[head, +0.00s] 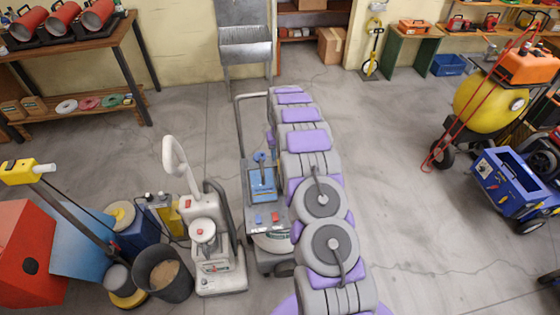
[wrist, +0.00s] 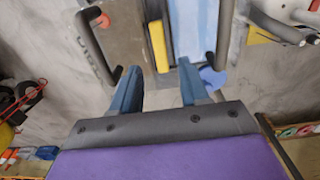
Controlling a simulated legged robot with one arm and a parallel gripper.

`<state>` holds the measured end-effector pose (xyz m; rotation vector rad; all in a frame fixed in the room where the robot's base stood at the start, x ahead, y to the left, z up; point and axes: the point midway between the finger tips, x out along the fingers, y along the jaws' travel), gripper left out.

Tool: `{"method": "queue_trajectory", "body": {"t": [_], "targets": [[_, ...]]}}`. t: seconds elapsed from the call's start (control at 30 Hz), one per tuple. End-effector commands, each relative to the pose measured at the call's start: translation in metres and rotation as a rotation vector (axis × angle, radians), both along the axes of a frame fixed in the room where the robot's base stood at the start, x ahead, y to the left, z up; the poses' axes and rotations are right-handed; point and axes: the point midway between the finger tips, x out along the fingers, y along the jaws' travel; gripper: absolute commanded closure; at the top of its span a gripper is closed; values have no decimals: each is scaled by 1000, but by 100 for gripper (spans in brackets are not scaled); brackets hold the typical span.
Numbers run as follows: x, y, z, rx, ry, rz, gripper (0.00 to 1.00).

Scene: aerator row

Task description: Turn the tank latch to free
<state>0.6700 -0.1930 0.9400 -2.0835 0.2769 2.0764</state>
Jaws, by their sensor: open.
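The grey walk-behind machine (head: 250,205) stands left of my arm in the head view, with a dark push handle, a light-blue tank panel (head: 262,184) and a blue knob-like part (head: 260,157). In the wrist view, my gripper (wrist: 159,67) is open, its two blue fingers apart with nothing held. Beyond the fingertips are a yellow bar (wrist: 158,46), the light-blue panel (wrist: 196,28) and dark handle bars. A blue rounded part (wrist: 213,78) shows beside the right finger. I cannot tell for certain which part is the latch. In the head view my fingers are not clearly visible.
A white upright machine (head: 211,240), a dark bucket (head: 163,273) and a red box (head: 30,250) crowd the left. A workbench (head: 75,45) stands behind them. A yellow drum cart (head: 490,100) and blue cart (head: 515,180) stand right. Floor right of my arm is open.

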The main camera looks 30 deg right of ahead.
Motion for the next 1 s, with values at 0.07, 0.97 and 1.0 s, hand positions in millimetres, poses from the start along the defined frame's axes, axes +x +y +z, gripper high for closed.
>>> {"method": "queue_trajectory", "body": {"t": [0.07, 0.97, 1.0], "targets": [[0, 0, 20, 0, 0, 1, 55], [0, 0, 117, 1, 5, 1, 55], [0, 0, 117, 1, 4, 1, 55]]}}
